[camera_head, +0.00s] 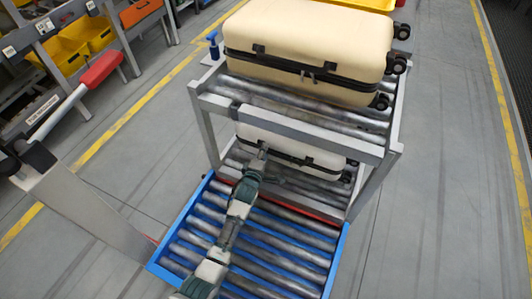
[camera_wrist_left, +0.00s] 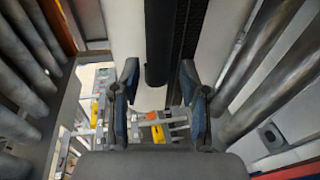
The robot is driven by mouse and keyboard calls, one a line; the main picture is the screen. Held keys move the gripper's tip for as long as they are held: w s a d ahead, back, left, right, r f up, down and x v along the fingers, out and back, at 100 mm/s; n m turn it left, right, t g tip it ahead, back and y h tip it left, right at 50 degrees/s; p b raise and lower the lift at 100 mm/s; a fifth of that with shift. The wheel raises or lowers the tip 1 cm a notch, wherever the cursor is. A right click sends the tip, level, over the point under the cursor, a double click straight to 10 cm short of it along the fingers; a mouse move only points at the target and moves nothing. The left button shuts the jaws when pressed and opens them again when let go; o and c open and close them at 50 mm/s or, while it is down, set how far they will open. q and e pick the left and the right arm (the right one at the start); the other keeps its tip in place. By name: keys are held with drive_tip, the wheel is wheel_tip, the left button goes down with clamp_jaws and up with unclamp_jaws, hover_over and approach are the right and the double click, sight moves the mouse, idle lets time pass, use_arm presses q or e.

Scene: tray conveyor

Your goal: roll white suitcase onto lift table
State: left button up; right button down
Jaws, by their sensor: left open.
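A white suitcase (camera_head: 288,146) lies on the lower roller shelf of a metal rack, partly hidden by the upper shelf's edge. The blue-framed lift table (camera_head: 338,262) with bare rollers stands in front of that shelf. My left arm reaches over the lift table, and my left gripper (camera_head: 262,156) is at the front of the lower suitcase. In the left wrist view my left gripper (camera_wrist_left: 158,68) is open. The white suitcase (camera_wrist_left: 127,28) shows beyond its fingers, with a dark bar (camera_wrist_left: 160,45) in line with the gap. I cannot tell whether the fingers touch it. My right gripper is out of view.
A larger cream suitcase (camera_head: 310,38) lies on the rack's upper shelf (camera_head: 300,118), directly above. A grey post (camera_head: 90,205) stands left of the lift table. Shelving with yellow bins (camera_head: 72,54) is at upper left. The floor to the right is clear.

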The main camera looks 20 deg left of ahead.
use_arm(q)
drive_tip(key=shift+a, duration=0.25)
drive_tip(key=c, duration=0.7)
clamp_jaws()
drive_tip(key=shift+s+f, duration=0.1)
